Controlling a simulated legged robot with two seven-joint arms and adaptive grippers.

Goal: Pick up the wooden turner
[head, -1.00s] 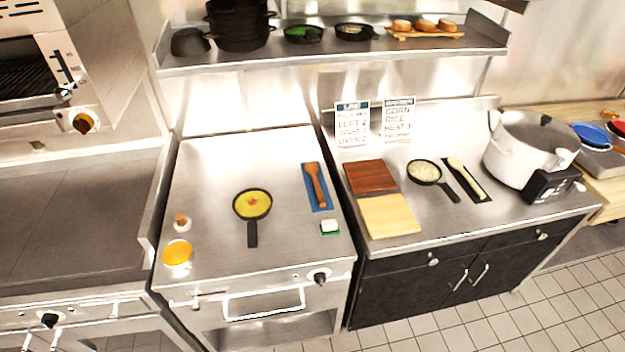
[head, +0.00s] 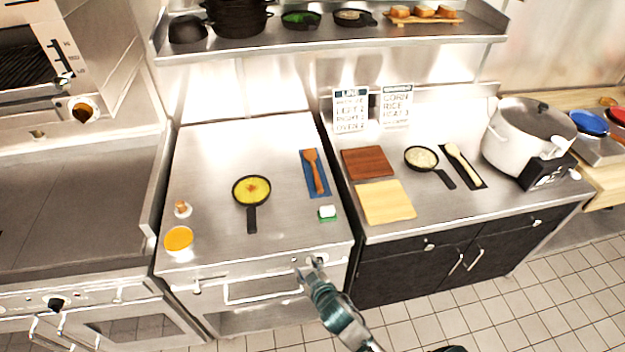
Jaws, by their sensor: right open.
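The wooden turner (head: 314,168) lies on a blue mat (head: 308,184) at the right side of the left steel counter. Its wide end points to the back and its handle to the front. My right gripper (head: 310,261) is at the front edge of that counter, in front of the turner and apart from it. It is open and looks empty, though its fingers are small in view. My left gripper is not in view.
A green-and-white sponge (head: 327,212) lies between the mat and the counter's front edge. A black pan with yellow food (head: 251,190) stands left of the mat. Cutting boards (head: 385,202) lie on the right counter. A shelf (head: 330,48) runs above the back.

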